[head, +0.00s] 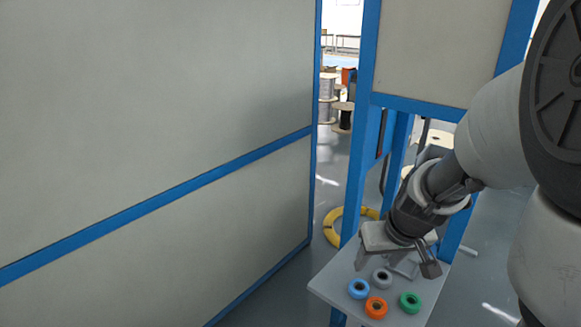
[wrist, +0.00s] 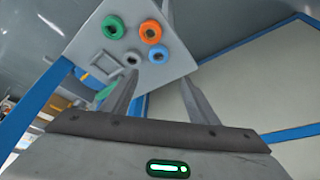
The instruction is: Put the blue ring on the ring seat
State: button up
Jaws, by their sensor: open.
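The blue ring (head: 358,288) lies flat on a small grey shelf (head: 325,290), near its left edge. In the wrist view the blue ring (wrist: 158,54) shows beyond the fingertips. My gripper (head: 397,265) is open and empty above the back part of the shelf, apart from the ring. In the wrist view its two fingers (wrist: 158,76) stand spread, with nothing between them. A grey ring-shaped piece (head: 382,276) sits beside the blue ring; I cannot tell whether it is the ring seat. A square grey frame (wrist: 106,66) also lies on the shelf.
An orange ring (head: 376,307) and a green ring (head: 410,302) lie close to the blue one. A large blue-framed panel (head: 160,150) stands at the left, and a blue post (head: 358,150) rises behind the shelf. A yellow coil (head: 335,228) lies on the floor.

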jog(key=b, duration=0.3)
send_near(358, 284)
notch_tip(358, 284, down, 2)
jog(key=shift+s+a, duration=0.1)
jog(key=shift+s, duration=0.05)
jog(key=shift+a+b+x, duration=0.15)
jog(key=shift+b+x, duration=0.15)
jog(key=shift+x, duration=1.05)
jog(key=shift+a+b+x, duration=0.1)
jog(key=shift+b+x, duration=0.15)
jog(key=shift+x, duration=1.05)
jog(key=shift+r, duration=0.1)
jog(key=shift+c, duration=0.4)
jog(key=c, duration=0.9)
notch_tip(358, 284, up, 10)
jog(key=p, duration=0.3)
jog(key=s+a+r+p, duration=0.4)
jog(key=a+r+p, duration=0.4)
jog(key=p, duration=0.4)
jog(key=shift+a+r+p, duration=0.25)
jog(key=shift+a+p, duration=0.05)
jog(key=shift+a, duration=0.4)
